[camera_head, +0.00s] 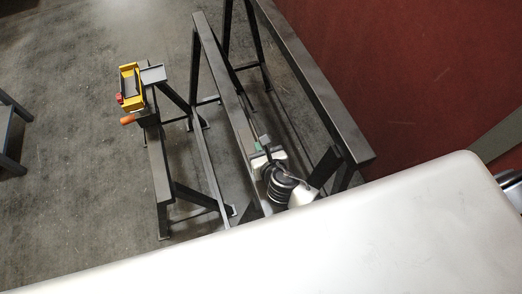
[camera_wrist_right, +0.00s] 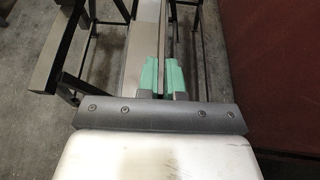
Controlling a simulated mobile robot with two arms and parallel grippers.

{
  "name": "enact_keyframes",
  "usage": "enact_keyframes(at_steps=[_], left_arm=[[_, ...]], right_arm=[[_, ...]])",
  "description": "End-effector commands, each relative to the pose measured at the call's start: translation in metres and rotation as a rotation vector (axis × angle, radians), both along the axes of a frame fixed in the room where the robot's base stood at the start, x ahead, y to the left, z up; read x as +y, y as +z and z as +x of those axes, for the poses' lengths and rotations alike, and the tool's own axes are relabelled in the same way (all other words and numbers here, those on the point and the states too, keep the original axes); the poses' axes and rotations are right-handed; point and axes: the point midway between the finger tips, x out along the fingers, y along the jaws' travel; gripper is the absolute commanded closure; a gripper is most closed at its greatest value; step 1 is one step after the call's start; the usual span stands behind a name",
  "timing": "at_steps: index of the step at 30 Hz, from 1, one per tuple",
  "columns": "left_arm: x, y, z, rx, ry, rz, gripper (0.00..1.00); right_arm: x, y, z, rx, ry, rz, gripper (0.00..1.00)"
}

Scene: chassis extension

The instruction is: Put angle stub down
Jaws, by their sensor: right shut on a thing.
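My right gripper (camera_head: 261,143) is at the near part of the middle trestle's beam (camera_head: 222,75) in the head view. In the right wrist view its green fingertips (camera_wrist_right: 162,78) are closed on a thin grey upright strip, the angle stub (camera_wrist_right: 163,45), seen nearly edge-on. The beam runs close beside the stub on its left in the wrist view. Whether the stub touches the beam cannot be told. In the head view the stub is too small and too covered by the gripper to make out clearly. My left gripper is not in view.
A yellow device (camera_head: 131,87) with a red part and an orange handle (camera_head: 128,120) sits at the left trestle (camera_head: 157,165). Another long dark beam (camera_head: 315,85) runs on the right, near the red floor area (camera_head: 420,70). Trestle legs stand close around my right gripper.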

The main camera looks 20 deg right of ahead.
Motion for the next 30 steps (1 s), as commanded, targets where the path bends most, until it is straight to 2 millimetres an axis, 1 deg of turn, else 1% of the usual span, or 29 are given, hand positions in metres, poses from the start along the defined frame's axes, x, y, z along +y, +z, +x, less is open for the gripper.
enact_keyframes(at_steps=[1,5,9,12,21,25,26,30], left_arm=[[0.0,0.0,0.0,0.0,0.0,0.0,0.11],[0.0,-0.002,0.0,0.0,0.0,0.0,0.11],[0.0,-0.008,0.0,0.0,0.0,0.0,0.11],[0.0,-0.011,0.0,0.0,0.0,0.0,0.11],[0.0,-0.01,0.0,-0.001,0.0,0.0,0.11],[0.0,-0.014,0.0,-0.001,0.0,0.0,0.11],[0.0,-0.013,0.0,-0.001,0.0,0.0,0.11],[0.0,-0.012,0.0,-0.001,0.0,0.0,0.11]], right_arm=[[-0.001,-0.001,0.005,-0.003,0.0,0.001,1.0],[-0.002,-0.009,0.008,-0.003,-0.001,0.002,1.0],[-0.002,-0.031,0.007,0.0,0.0,0.001,1.0],[-0.002,-0.042,0.007,-0.001,-0.001,0.002,1.0],[-0.002,-0.043,0.007,-0.003,0.001,0.001,1.0],[-0.002,-0.048,0.007,-0.003,0.0,0.001,1.0],[-0.003,-0.048,0.007,0.0,0.0,0.0,0.91],[-0.003,-0.047,0.007,0.0,0.0,0.0,0.69]])
